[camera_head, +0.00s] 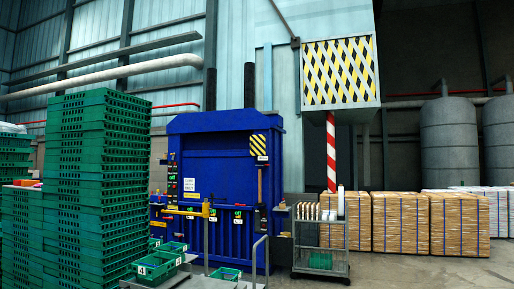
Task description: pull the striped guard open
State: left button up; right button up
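Three striped things show in the head view, and I cannot tell which one is the guard. A large panel (340,72) with yellow, black and white diagonal stripes covers the front of a raised box. A small yellow-and-black striped plate (258,145) sits at the upper right of the blue machine (215,175). A red-and-white striped post (331,152) stands under the raised box. No opening shows at any of them. Neither of my grippers is in view.
Tall stacks of green crates (98,170) fill the left. A wire cart (321,240) stands right of the blue machine, with a grey rail (260,262) before the machine. Wrapped brown bales (430,223) line the right. The floor (425,272) at front right is clear.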

aim_at(257, 142)
jog(key=i+l+z, duration=0.2)
jog(key=i, duration=0.15)
jog(key=i+l+z, duration=0.15)
jog(key=i, duration=0.15)
jog(key=i+z, duration=0.45)
jog(key=i, duration=1.45)
jog(key=i+l, duration=0.1)
jog(key=i, duration=1.75)
jog(key=i+l, duration=0.1)
jog(key=i, duration=1.8)
jog(key=i+j+u, duration=0.1)
jog(key=i+u, duration=0.35)
jog(key=i, duration=0.5)
jog(key=i+l+u, duration=0.2)
jog(key=i+u, duration=0.25)
jog(key=i, duration=0.5)
